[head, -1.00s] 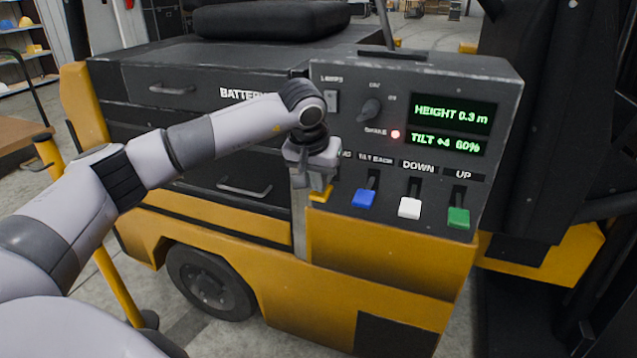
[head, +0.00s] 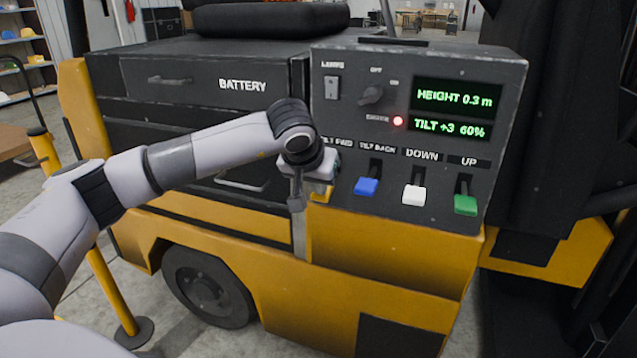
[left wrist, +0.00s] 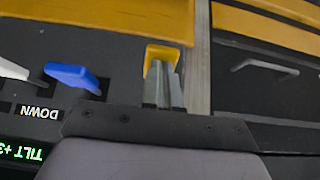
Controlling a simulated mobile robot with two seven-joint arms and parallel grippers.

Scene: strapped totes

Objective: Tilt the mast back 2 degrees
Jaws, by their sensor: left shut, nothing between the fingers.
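The control panel (head: 345,120) has a display (head: 452,128) reading "TILT +3 60%", below a display (head: 456,97) reading "HEIGHT 0.3 m". The blue lever (head: 367,186) sits under the label "TILT BACK"; it also shows in the left wrist view (left wrist: 72,75). The yellow lever (head: 320,197), under "TILT FWD", is partly hidden by my left gripper (head: 318,181). In the left wrist view the shut, empty fingers (left wrist: 163,84) overlap the yellow lever (left wrist: 165,56); I cannot tell whether they touch it. My right gripper is not in view.
A white lever (head: 414,195) under "DOWN" and a green lever (head: 465,204) under "UP" stand right of the blue one. A lamps switch (head: 332,88), a knob (head: 371,94) and a lit red light (head: 398,121) are above. A yellow post (head: 113,290) stands at left.

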